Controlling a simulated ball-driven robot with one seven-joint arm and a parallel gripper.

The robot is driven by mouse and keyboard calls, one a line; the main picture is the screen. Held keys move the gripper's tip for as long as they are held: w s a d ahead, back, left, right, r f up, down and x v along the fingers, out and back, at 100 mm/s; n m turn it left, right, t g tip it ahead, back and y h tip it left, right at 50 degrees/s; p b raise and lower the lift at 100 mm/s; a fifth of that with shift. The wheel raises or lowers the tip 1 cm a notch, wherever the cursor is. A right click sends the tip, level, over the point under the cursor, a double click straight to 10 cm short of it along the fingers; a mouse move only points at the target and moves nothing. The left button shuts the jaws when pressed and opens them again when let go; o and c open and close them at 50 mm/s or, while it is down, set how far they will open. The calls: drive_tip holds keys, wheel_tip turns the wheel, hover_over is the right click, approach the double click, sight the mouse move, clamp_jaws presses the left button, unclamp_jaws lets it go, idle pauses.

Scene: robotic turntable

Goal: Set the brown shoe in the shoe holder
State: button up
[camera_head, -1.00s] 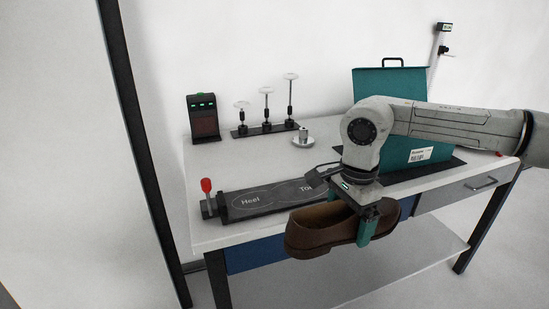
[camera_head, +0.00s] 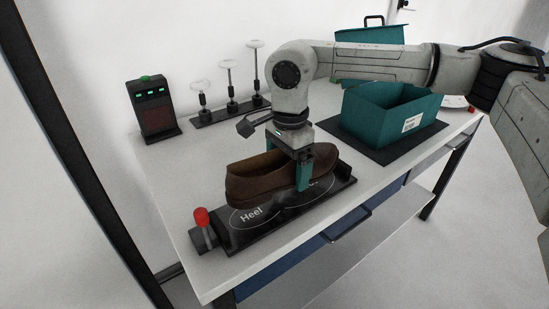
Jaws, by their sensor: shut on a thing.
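The brown shoe (camera_head: 262,184) is upright over the black shoe holder (camera_head: 245,244), its heel end to the left and its toe to the right. The holder has a "Heel" outline at its left, still visible in front of the shoe, and the toe label is mostly covered. My gripper (camera_head: 304,174) is shut on the shoe near its toe end, with a green finger on the near side. The shoe appears slightly above the holder; I cannot tell whether it touches.
A red-knobbed lever (camera_head: 202,219) stands at the holder's left end. A teal box (camera_head: 385,115) sits open on a dark mat at the right. A black device with a green button (camera_head: 154,108) and a stand with several clear discs (camera_head: 231,108) are at the back left.

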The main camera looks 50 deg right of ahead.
sight(286, 197)
drive_tip(key=shift+f+b, duration=2)
drive_tip(key=shift+f, duration=0.8)
drive_tip(key=o, duration=1)
drive_tip(key=shift+r, duration=0.1)
wheel_tip(286, 197, up, 11)
drive_tip(key=shift+f, duration=0.2)
